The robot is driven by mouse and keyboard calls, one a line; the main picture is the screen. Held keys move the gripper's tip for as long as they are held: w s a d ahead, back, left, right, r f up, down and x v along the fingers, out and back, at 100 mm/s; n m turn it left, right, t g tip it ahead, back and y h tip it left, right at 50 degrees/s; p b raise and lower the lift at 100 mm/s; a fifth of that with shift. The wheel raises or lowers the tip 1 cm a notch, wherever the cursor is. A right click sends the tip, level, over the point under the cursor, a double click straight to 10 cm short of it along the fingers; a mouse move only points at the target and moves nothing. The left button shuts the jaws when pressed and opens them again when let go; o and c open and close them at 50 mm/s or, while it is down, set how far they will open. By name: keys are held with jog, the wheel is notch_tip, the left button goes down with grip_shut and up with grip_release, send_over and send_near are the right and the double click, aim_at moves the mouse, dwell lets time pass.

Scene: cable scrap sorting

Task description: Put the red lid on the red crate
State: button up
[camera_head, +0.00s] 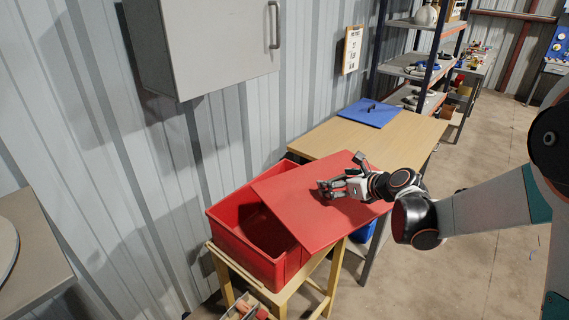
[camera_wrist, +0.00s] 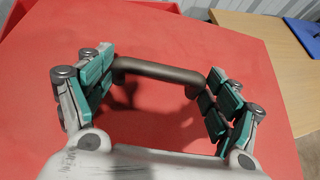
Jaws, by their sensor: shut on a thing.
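The red lid (camera_head: 290,205) is a flat red panel with a brown bar handle (camera_wrist: 160,73). My gripper (camera_head: 325,189) is shut on the handle, with one finger at each end of it in the wrist view (camera_wrist: 163,76). The red crate (camera_head: 238,248) is an open box on a wooden stand. The lid lies above the crate's right side and sticks out well to the right. The left part of the crate's inside is uncovered. Whether the lid touches the rim cannot be told.
A wooden table (camera_head: 408,133) stands behind and right of the crate, with a blue panel (camera_head: 370,113) on it. A blue container (camera_head: 364,232) is partly hidden below the lid. A grey wall cabinet (camera_head: 205,45) hangs above. A small box (camera_head: 240,309) is below the crate. Floor is clear at right.

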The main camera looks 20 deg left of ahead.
aim_at(285, 190)
jog(key=a+r+n+g, duration=0.1)
jog(key=a, duration=0.4)
jog(key=a+r+n+g+y, duration=0.1)
jog(key=a, duration=0.5)
jog(key=a+r+n+g, duration=0.1)
jog(key=a, duration=0.4)
jog(key=shift+s+a+r+y, duration=0.2)
jog(key=shift+r+y, duration=0.05)
jog(key=shift+y, duration=0.15)
jog(key=shift+d+f+b, duration=0.1)
jog(key=shift+f+b, duration=2.65)
jog(key=shift+f, duration=2.2)
jog(key=o, duration=1.3)
jog(key=shift+o, duration=0.2)
jog(key=shift+s+d, duration=0.1)
jog(key=shift+d, duration=0.05)
